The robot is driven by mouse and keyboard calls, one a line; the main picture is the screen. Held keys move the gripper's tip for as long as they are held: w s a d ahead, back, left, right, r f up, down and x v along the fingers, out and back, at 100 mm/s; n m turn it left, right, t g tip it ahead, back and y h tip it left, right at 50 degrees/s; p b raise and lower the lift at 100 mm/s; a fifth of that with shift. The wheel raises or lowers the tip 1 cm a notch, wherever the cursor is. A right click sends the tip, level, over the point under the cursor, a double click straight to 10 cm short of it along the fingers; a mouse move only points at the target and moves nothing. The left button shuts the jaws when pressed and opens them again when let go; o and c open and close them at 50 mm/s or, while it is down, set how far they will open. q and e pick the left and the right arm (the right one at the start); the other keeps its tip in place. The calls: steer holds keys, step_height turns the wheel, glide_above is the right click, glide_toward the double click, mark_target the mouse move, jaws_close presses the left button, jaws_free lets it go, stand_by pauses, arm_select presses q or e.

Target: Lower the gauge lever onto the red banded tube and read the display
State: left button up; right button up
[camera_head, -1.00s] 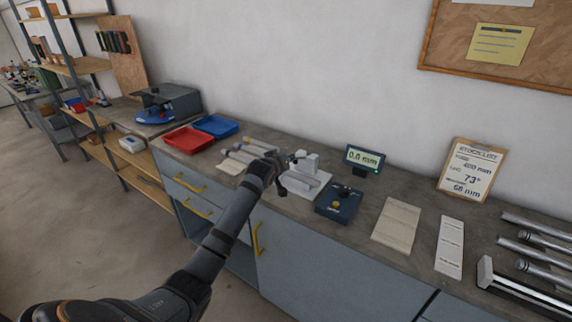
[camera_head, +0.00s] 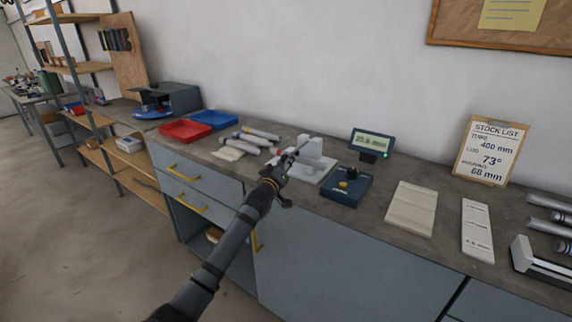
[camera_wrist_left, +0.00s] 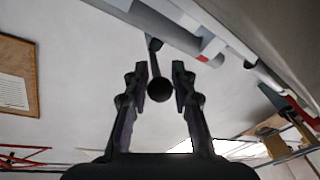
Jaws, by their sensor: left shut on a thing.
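The white gauge (camera_head: 312,158) stands on the bench. My left gripper (camera_head: 283,172) is in front of it. In the left wrist view the fingers of my left gripper (camera_wrist_left: 160,92) are shut on the round black knob of the gauge lever (camera_wrist_left: 160,90), whose thin dark arm runs up from it. A grey tube with a red band (camera_wrist_left: 205,56) lies close by in that view; whether the lever touches it I cannot tell. The display (camera_head: 372,142) is lit, with a green light at its corner; its digits are too blurred to read. My right gripper is not in view.
Several grey tubes (camera_head: 262,133) lie left of the gauge, near a red tray (camera_head: 186,130) and a blue tray (camera_head: 214,119). A dark blue box with a yellow button (camera_head: 345,188) sits right of the gauge. Pale panels (camera_head: 409,208) lie farther right.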

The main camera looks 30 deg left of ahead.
arm_select(q)
steer(key=shift+o, duration=0.3)
steer(key=shift+a+f, duration=0.2)
steer(key=shift+f, duration=0.45)
steer(key=o, duration=0.5)
steer(key=shift+c, duration=0.2)
steer(key=shift+o, duration=1.4)
steer(key=shift+w+a+f, duration=0.1)
steer(key=shift+a, duration=0.15)
steer(key=shift+r, duration=0.25)
steer(key=s+d, duration=0.2)
steer(key=s, duration=1)
steer(key=shift+f, duration=0.25)
